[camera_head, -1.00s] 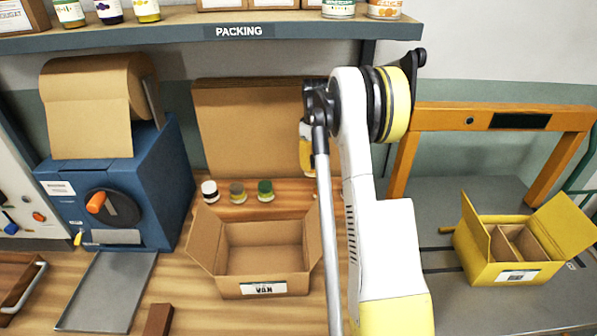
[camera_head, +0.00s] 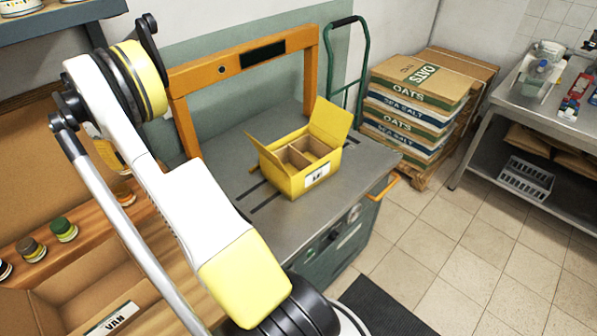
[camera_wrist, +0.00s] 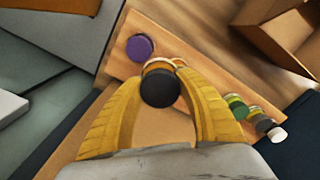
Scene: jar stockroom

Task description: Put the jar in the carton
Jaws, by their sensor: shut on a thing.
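My gripper (camera_wrist: 163,76) is shut on a black-lidded jar (camera_wrist: 158,88), its yellow fingers on either side of it. The jar's body is mostly hidden below its lid. In the head view my gripper (camera_head: 106,152) is partly behind my arm, in front of the back board. A yellow carton (camera_head: 318,180) stands open on the grey machine top, with brown dividers inside and a label in front. A brown carton marked VAN (camera_head: 82,312) is open at the lower left, partly cut off, and also shows in the wrist view (camera_wrist: 272,28). The held jar is outside both.
Several jars stand on a wooden ledge, including a green-lidded one (camera_head: 63,229) and a purple-lidded one (camera_wrist: 140,47). An orange arch (camera_head: 245,62) spans the machine top behind the yellow carton. Stacked sacks (camera_head: 415,110) and a steel table (camera_head: 560,125) are at right. Floor between is clear.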

